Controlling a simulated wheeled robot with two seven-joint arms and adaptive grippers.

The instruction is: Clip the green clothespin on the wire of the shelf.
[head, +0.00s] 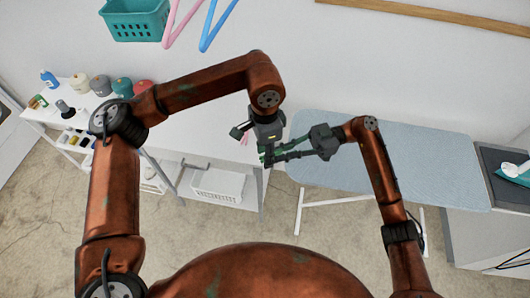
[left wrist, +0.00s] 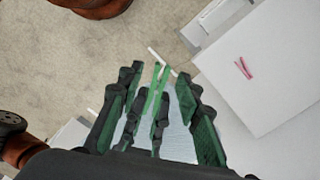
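The green clothespin (left wrist: 157,90) shows in the left wrist view as a bright green narrow V. It lies between two dark inner fingers, which appear to be my right gripper's (left wrist: 146,115) shut on it. My left gripper's open fingers (left wrist: 160,118) stand on either side, apart from the clothespin. In the head view the left gripper (head: 262,146) points down, and the right gripper (head: 274,156) reaches in from the right to meet it. The clothespin is too small to make out there. I cannot make out the shelf's wire.
A pink clothespin (left wrist: 242,68) lies on the white table (left wrist: 265,85). A white basket (head: 217,186) sits below. The ironing board (head: 425,160) is right of the grippers. A teal basket (head: 135,20) and pink (head: 180,25) and blue (head: 217,25) hangers are at the top.

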